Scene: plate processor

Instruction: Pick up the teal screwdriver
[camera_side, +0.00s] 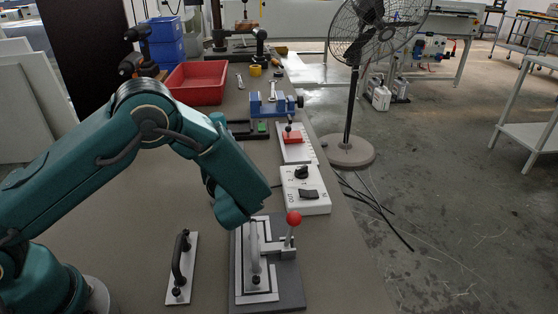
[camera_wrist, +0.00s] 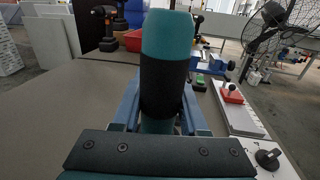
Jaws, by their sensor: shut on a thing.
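The teal screwdriver (camera_wrist: 167,75) stands large in the middle of the wrist view. I see its thick handle, with a teal end at the top and a black band below. My gripper (camera_wrist: 161,108) is shut on it, with a blue-grey finger on each side of the handle. The lower part of the handle and any shaft are hidden behind the dark gripper mount. In the side view my teal arm reaches over the bench above the plate fixture (camera_side: 287,287). The fingers and the screwdriver cannot be made out clearly there.
A red-knobbed lever (camera_side: 293,218) rises from the fixture. A plate with a black handle (camera_side: 181,264) lies left of it. A white switch box (camera_side: 306,205), a blue vise (camera_side: 273,107) and a red bin (camera_side: 198,84) stand farther back. The bench's left side is largely clear.

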